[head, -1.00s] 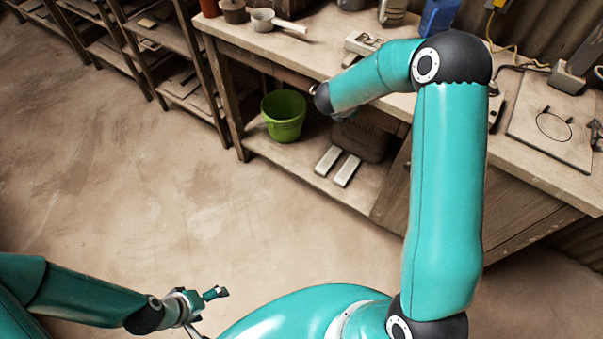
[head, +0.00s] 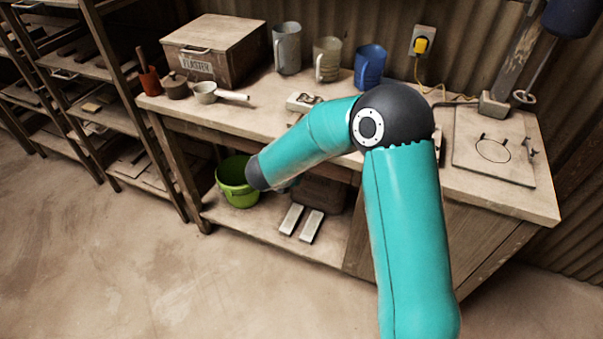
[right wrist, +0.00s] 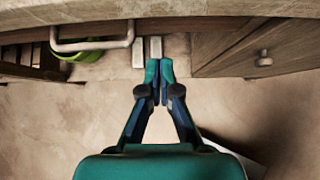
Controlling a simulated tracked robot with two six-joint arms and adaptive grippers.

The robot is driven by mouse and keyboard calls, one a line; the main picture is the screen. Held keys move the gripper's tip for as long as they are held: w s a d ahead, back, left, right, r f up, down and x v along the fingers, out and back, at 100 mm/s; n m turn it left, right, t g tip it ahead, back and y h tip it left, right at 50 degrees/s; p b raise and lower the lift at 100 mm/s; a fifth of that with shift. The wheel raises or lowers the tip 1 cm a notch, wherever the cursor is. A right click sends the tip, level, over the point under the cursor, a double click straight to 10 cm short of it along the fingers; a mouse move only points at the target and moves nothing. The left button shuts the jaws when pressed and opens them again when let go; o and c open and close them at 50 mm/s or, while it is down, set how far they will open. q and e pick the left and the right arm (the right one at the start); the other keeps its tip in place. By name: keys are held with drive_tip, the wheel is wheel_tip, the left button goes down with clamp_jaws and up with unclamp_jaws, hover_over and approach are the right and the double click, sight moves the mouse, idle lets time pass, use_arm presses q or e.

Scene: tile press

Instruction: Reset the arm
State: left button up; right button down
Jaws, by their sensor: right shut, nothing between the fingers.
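My right arm (head: 405,230) rises from the bottom of the head view. It bends at a dark elbow, and its forearm (head: 315,137) slants down to the left in front of the workbench. Its far end overlaps the green bucket in the picture. My right gripper is hidden in the head view. In the right wrist view my right gripper (right wrist: 160,72) has its fingertips together and is empty. Bare floor lies below it, with the bench front just ahead. My left gripper shows in neither current view.
The workbench (head: 530,200) carries a plaster box (head: 215,50), several mugs and a press plate (head: 500,165). The green bucket (head: 238,190) and two pale bars (head: 300,222) sit on its lower shelf. A rack (head: 90,110) stands left. The floor (head: 100,270) at lower left is clear.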

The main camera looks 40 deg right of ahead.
drive_tip(key=v, duration=0.7)
drive_tip(key=s+a+f+m+g+y+p, duration=0.3)
drive_tip(key=s+a+f+m+y, duration=0.9)
drive_tip(key=s+a+f+m, duration=0.8)
drive_tip(key=a+f+m+p, duration=0.1)
drive_tip(key=m+p, duration=0.1)
drive_tip(key=m, duration=0.3)
drive_tip(key=shift+a+p, duration=0.2)
drive_tip(key=shift+p, duration=0.2)
drive_tip(key=shift+f, duration=0.15)
